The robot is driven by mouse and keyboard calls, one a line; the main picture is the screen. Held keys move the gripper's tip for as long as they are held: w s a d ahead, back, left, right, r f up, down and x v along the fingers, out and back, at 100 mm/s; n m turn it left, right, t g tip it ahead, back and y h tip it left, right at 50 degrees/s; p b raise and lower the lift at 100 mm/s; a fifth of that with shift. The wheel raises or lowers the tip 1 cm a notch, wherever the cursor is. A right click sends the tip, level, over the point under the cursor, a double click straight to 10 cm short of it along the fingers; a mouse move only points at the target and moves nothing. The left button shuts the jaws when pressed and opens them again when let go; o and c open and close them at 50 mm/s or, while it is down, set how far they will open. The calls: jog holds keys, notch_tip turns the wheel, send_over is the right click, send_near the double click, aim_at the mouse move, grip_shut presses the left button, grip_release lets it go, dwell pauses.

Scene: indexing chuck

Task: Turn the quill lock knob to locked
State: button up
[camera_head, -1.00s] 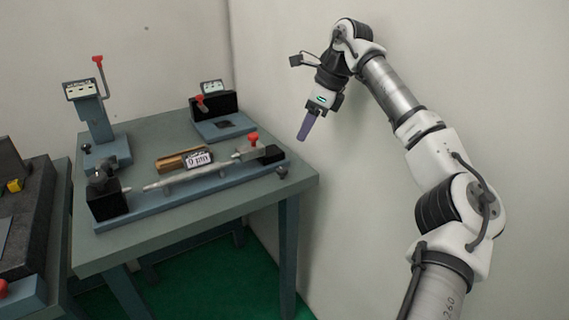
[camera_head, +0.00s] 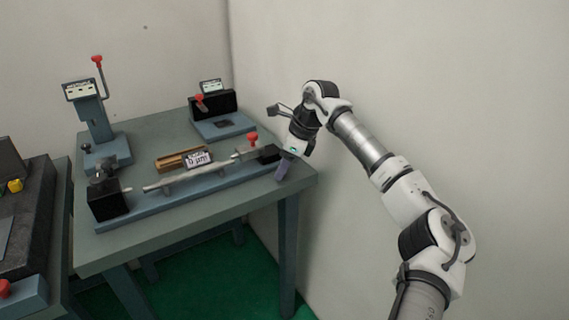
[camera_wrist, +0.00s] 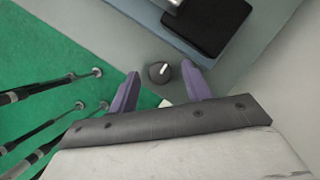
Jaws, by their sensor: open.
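The quill lock knob (camera_wrist: 159,72) is a small round dark knob with a white pointer mark. In the wrist view it shows between and just beyond my fingertips. The pointer slants toward the upper right; I cannot read which setting it marks. My gripper (camera_wrist: 160,70) is open, with a purple finger on each side of the knob and nothing held. I cannot tell whether either finger touches it. In the head view my gripper (camera_head: 282,172) is at the right front end of the bench fixture (camera_head: 190,202) and hides the knob.
The fixture lies along the front of the grey-green table (camera_head: 235,207), with a red-tipped lever (camera_head: 253,140) near its right end. A press-like stand (camera_head: 88,110) and a black block device (camera_head: 215,108) stand behind. A wall is close on the right.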

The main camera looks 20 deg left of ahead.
jog(key=shift+c, duration=0.2)
jog(key=c, duration=1)
jog(key=shift+o, duration=0.2)
jog(key=shift+f+m, duration=0.1)
jog(key=shift+m, duration=0.2)
jog(key=m+t+b, duration=0.1)
jog(key=m+b, duration=0.1)
jog(key=shift+s+f+m, duration=0.1)
jog(key=shift+m, duration=0.2)
jog(key=m+t+b, duration=0.1)
jog(key=m+b, duration=0.1)
jog(key=m+t+h+b, duration=0.1)
jog(key=m+b, duration=0.1)
jog(key=m, duration=0.1)
jog(key=shift+s, duration=0.2)
jog(key=m+b, duration=0.1)
jog(key=m, duration=0.1)
jog(key=m+t+h+b, duration=0.1)
jog(key=m+b, duration=0.1)
jog(key=m, duration=0.1)
jog(key=shift+s+a+t, duration=0.1)
jog(key=shift+a+t, duration=0.1)
jog(key=shift+t, duration=0.1)
jog(key=m+h+b, duration=0.1)
jog(key=m, duration=0.1)
jog(key=m+h+b, duration=0.1)
jog(key=m+b, duration=0.1)
jog(key=shift+a+m, duration=0.2)
jog(key=shift+m, duration=0.1)
jog(key=shift+r, duration=0.2)
